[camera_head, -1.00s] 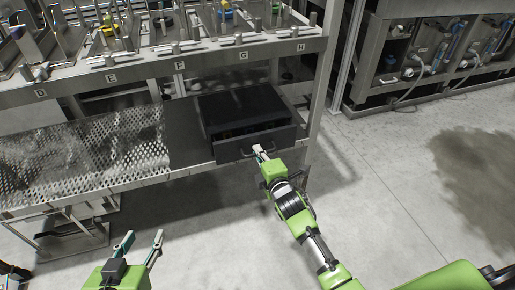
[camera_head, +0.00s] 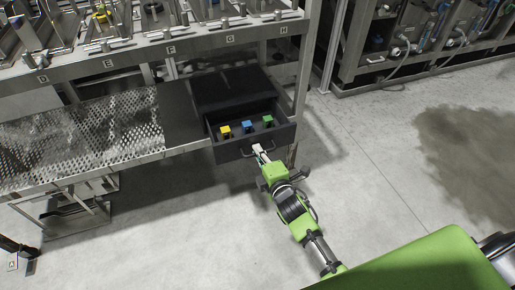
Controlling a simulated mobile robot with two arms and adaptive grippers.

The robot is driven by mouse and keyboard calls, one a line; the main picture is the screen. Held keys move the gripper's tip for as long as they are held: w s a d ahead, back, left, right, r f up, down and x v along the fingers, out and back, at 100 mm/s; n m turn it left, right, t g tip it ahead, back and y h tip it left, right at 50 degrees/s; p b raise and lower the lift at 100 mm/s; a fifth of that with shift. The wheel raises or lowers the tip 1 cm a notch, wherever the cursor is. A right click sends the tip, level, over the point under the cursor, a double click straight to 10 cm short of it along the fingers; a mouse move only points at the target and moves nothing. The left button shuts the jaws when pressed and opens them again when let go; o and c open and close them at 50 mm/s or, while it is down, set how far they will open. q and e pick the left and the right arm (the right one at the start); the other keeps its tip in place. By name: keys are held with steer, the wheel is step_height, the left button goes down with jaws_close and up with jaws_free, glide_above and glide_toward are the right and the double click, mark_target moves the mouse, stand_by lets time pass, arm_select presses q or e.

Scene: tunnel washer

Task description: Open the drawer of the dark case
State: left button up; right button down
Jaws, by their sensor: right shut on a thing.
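The dark case (camera_head: 232,88) sits on the lower shelf of the metal rack, near its right post. Its drawer (camera_head: 228,150) is pulled out towards me, and its inside shows. In the drawer stand a yellow piece (camera_head: 225,131), a blue piece (camera_head: 247,126) and a green piece (camera_head: 267,120) in a row. My right gripper (camera_head: 258,150) is at the drawer's front, shut on the handle (camera_head: 247,154), which it partly hides. My left gripper is out of view.
The perforated metal shelf (camera_head: 80,138) runs to the left of the case. The rack's upper level (camera_head: 140,50) with lettered slots is above it. A machine with hoses (camera_head: 400,50) stands at the back right. The concrete floor (camera_head: 370,150) right of the drawer is clear.

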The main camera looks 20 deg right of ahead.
steer(key=c, duration=2.4)
jaws_free()
steer(key=shift+w, duration=0.1)
steer(key=v, duration=1.2)
